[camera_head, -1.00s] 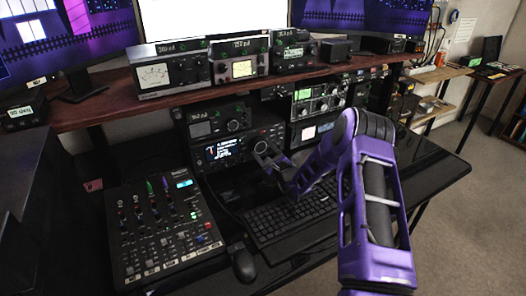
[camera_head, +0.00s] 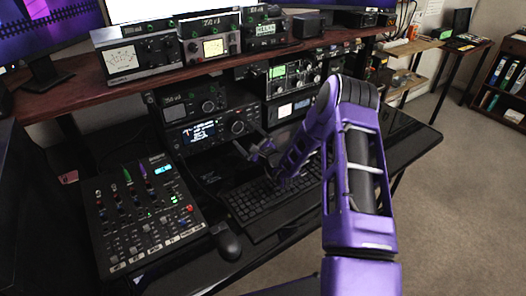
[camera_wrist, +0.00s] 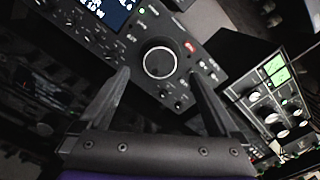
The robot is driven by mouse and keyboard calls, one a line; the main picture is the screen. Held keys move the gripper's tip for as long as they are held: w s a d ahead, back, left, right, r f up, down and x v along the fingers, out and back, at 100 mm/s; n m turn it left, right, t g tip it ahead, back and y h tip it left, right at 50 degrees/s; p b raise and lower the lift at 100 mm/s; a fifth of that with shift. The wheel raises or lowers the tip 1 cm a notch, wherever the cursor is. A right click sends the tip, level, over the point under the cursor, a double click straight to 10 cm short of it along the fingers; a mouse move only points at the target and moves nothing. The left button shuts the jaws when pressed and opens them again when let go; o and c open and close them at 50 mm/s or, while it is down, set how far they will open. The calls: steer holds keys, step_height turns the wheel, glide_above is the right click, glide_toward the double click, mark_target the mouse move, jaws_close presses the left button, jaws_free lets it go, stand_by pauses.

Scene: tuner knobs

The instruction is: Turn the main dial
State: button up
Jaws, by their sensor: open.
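The main dial (camera_wrist: 160,62) is a large round black knob with a pale rim on the front of a black radio. In the wrist view it lies ahead of my gripper (camera_wrist: 158,85), between the lines of the two open fingers, with nothing held. In the head view the radio (camera_head: 203,133) with its lit screen stands under the shelf, and the dial (camera_head: 238,127) shows on its right part. My gripper (camera_head: 252,143) is just in front of and below the dial there. I cannot tell the exact gap; no contact is visible.
A keyboard (camera_head: 262,198) lies under my arm, with a mouse (camera_head: 228,245) and a mixer (camera_head: 145,215) to the left. Another radio (camera_head: 200,98) sits above. Green-lit units (camera_head: 290,75) stand at right, also close in the wrist view (camera_wrist: 275,105). A wooden shelf (camera_head: 75,92) runs above.

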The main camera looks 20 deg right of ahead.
steer(key=v, duration=1.3)
steer(key=shift+r, duration=0.1)
stand_by(1.4)
